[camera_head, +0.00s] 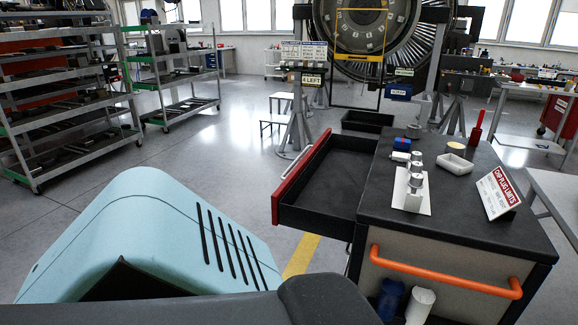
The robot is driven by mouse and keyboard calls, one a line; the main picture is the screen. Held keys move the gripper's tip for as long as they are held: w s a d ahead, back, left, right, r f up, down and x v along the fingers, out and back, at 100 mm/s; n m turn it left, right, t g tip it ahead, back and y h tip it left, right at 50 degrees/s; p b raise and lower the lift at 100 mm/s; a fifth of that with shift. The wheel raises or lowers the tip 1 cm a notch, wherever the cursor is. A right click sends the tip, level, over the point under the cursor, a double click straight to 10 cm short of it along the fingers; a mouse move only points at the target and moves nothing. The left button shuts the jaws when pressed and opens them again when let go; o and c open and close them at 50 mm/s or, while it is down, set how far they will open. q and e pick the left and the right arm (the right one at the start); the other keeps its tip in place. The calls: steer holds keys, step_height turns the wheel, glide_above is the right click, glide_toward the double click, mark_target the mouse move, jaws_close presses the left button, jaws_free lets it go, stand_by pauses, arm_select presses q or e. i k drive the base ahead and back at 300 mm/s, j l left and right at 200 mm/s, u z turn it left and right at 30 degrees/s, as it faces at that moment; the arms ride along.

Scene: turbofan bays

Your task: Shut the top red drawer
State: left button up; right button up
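The top red drawer (298,169) stands pulled out from the left side of the dark-topped cart (440,225). Its red front faces left, and its black tray (335,175) looks empty. A wide stretch of the tray shows between the red front and the cart body. Neither of my grippers is in view.
On the cart top are a white stand with silver cylinders (414,182), a white tray (454,164), a red upright tool (476,127) and a sign (498,194). An orange handle (445,272) spans the cart's near side. Shelving racks (70,100) stand left. Floor left of the drawer is clear.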

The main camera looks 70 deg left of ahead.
mark_target(322, 195)
steer(key=j+u, duration=0.35)
steer(key=i+j+u, duration=0.1)
steer(key=j+u, duration=0.25)
steer(key=i+j+u, duration=0.1)
steer(key=j, duration=0.2)
steer(key=j+u, duration=0.1)
steer(key=j, duration=0.25)
steer(key=i+j+u, duration=0.1)
steer(key=j, duration=0.2)
steer(key=i+j, duration=0.15)
steer(key=j, duration=0.2)
steer(key=i+j, duration=0.15)
steer(key=j, duration=0.2)
steer(key=i+j, duration=0.15)
steer(key=j, duration=0.2)
steer(key=i+j, duration=0.15)
steer(key=j, duration=0.2)
steer(key=u, duration=0.05)
